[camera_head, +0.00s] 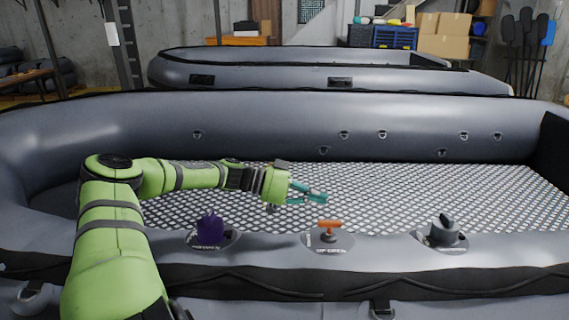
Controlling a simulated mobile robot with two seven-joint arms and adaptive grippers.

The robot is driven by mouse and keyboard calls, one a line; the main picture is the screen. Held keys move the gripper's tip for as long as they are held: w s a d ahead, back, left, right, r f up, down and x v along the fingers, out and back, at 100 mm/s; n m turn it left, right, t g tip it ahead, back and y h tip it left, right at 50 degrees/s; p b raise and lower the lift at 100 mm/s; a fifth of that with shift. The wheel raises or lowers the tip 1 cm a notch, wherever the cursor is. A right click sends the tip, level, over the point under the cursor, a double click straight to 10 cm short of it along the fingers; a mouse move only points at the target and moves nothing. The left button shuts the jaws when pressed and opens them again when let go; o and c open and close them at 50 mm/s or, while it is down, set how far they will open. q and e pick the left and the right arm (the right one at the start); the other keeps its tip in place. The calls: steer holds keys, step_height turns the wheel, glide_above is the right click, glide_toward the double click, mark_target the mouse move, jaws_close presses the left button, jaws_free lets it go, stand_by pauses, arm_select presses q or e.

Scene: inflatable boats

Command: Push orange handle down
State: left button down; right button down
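The orange handle (329,226) is a small T-shaped grip on a valve plate on the near tube of the grey inflatable boat (470,262). Its crossbar stands up above the plate. My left gripper (322,197), with teal fingers, is a little above and behind the handle in the picture, apart from it. Its fingers come together at the tips and it looks shut, with nothing between them. My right gripper is not in view.
A purple knob (210,229) stands left of the handle and a dark grey knob (444,229) right of it, both on the same tube. The boat's patterned floor (430,190) is clear. A second grey boat (270,75) lies behind.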

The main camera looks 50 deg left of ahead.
arm_select(q)
steer(key=v, duration=0.8)
steer(key=shift+s+b, duration=0.3)
steer(key=shift+b, duration=0.05)
